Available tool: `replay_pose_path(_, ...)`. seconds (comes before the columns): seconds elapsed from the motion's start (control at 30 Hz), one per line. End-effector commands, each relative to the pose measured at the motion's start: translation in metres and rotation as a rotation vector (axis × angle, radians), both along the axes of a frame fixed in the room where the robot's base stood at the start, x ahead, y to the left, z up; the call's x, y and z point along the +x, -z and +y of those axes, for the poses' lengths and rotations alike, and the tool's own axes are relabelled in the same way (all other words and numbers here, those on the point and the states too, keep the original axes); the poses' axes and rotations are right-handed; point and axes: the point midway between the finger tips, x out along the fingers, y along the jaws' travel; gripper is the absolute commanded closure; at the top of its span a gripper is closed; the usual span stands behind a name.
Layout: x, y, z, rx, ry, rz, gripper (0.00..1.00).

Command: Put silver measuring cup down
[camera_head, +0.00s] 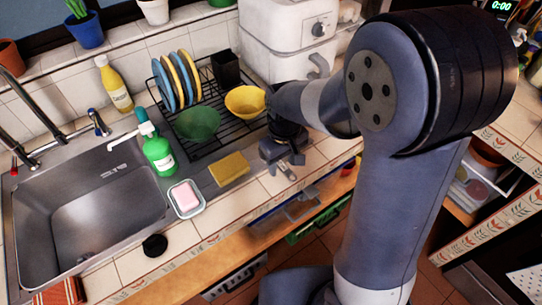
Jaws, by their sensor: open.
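My gripper (283,162) is open, low over the tiled counter to the right of the yellow sponge. A small silvery piece (287,171) shows at the fingertips, against the counter. It may be part of the silver measuring cup, but it is too small to tell. I cannot make out a whole silver measuring cup anywhere in view. My wrist and arm hide part of the counter behind the gripper.
A dish rack (222,133) behind holds plates (176,82), a green bowl (198,122) and a yellow bowl (245,101). The yellow sponge (229,169), soap dish (187,205) and green bottle (158,154) stand left, beside the sink (85,215). Open drawers (300,212) lie below the counter edge.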

Motion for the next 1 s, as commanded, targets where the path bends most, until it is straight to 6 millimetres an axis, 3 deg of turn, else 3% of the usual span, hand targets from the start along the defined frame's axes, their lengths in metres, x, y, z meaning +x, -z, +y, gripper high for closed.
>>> replay_pose_path(0.13, 0.000, 0.015, 0.000, -0.001, 0.001, 0.002, 0.55)
replay_pose_path(0.4, 0.000, 0.018, 0.000, 0.001, 0.001, -0.001, 0.55)
replay_pose_path(0.9, 0.000, 0.017, -0.001, 0.001, 0.001, -0.001, 0.95)
replay_pose_path(1.0, 0.000, 0.017, 0.000, 0.001, 0.001, -0.001, 1.00)
